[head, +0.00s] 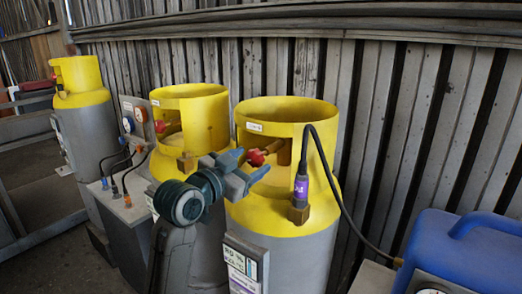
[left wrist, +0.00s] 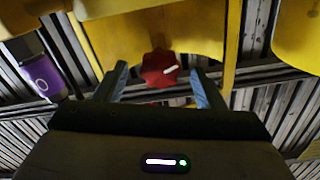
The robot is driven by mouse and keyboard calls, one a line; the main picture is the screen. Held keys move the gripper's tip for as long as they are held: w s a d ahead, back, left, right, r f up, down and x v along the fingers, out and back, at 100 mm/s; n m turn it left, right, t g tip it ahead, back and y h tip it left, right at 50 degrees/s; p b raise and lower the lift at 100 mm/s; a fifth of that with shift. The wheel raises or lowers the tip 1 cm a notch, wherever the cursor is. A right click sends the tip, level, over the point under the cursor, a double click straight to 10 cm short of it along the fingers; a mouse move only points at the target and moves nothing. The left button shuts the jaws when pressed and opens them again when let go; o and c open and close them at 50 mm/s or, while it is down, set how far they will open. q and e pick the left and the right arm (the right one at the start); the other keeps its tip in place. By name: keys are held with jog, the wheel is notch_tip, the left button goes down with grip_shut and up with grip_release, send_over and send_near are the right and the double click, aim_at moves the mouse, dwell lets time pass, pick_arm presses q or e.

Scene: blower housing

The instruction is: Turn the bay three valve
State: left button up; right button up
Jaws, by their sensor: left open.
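A red valve knob (head: 257,157) sits inside the cut-open yellow collar (head: 290,117) of the nearest cylinder. My left gripper (head: 250,167) is at this collar's opening, open, its blue fingertips close to the knob. In the left wrist view the knob (left wrist: 160,68) lies between the two fingers (left wrist: 160,76), with a gap on each side. I cannot tell how deep the fingers reach around it. Another red knob (head: 160,127) shows in the middle cylinder's collar (head: 205,115). Which bay is number three is not readable. My right gripper is out of view.
A purple-banded connector (head: 301,188) with a black hose stands right of the knob; its purple band also shows in the left wrist view (left wrist: 46,78). A blue container (head: 465,255) is at right. A grey box with cables (head: 125,205) stands left. A corrugated wall (head: 400,130) is behind.

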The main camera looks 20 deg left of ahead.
aim_at(261, 155)
pick_arm(q)
jog(key=shift+p+x, duration=0.65)
jog(key=shift+x, duration=1.95)
jog(key=c, duration=1)
